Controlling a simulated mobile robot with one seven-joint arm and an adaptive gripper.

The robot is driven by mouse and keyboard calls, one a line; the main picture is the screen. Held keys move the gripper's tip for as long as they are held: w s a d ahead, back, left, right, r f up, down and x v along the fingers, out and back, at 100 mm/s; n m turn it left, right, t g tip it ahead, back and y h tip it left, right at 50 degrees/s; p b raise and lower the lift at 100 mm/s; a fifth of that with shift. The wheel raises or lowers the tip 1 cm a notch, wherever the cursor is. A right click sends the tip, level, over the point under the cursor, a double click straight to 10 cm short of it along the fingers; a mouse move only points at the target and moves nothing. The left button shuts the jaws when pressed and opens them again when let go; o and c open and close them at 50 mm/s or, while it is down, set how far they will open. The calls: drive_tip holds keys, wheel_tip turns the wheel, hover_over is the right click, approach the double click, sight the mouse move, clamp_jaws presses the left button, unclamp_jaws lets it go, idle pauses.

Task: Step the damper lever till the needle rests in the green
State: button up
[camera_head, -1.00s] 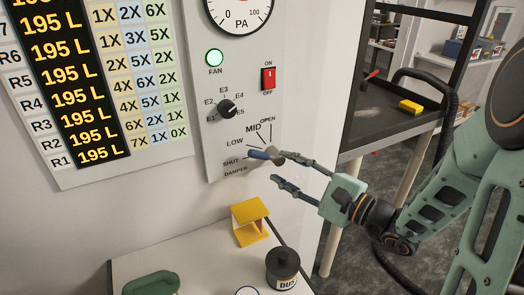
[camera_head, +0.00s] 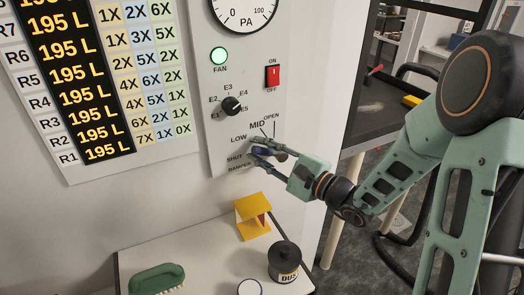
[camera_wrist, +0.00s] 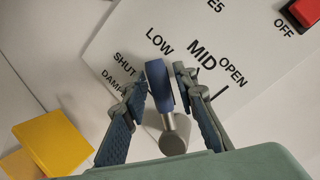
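The damper lever (camera_wrist: 160,88) has a blue handle on a grey metal hub (camera_wrist: 174,134). In the wrist view its tip points near LOW, on the scale of SHUT, LOW, MID and OPEN. My gripper (camera_head: 256,153) is at the damper dial, its fingers partly hiding the lever in the head view. In the wrist view my gripper (camera_wrist: 161,80) is open, one finger on each side of the handle, with narrow gaps. The pressure gauge (camera_head: 245,14) is cut off at the top of the head view; I cannot read its needle or see a green zone.
On the panel are a lit green FAN lamp (camera_head: 219,56), a red ON/OFF switch (camera_head: 272,76) and a black selector knob (camera_head: 231,105).

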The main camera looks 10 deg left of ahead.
clamp_jaws()
drive_tip(key=shift+w+d+r+m+t+y+b, duration=0.25)
drive_tip(key=shift+m+b, duration=0.2)
drive_tip(key=shift+m, duration=0.3)
drive_tip(key=shift+w+d+r+m+t+y+b, duration=0.15)
drive_tip(key=shift+d+r+m+t+b, duration=0.2)
drive_tip(key=shift+m, duration=0.4)
drive_tip(key=shift+w+d+r+m+t+b, duration=0.2)
drive_tip(key=shift+r+m, duration=0.1)
drive_tip(key=shift+m, duration=0.5)
drive_tip(key=shift+w+d+r+m+t+b, duration=0.1)
drive_tip(key=shift+d+r+m+t, duration=0.15)
drive_tip(key=shift+m, duration=0.55)
drive_tip(key=shift+y, duration=0.3)
drive_tip(key=shift+o, duration=2)
unclamp_jaws()
drive_tip(key=shift+r, duration=0.1)
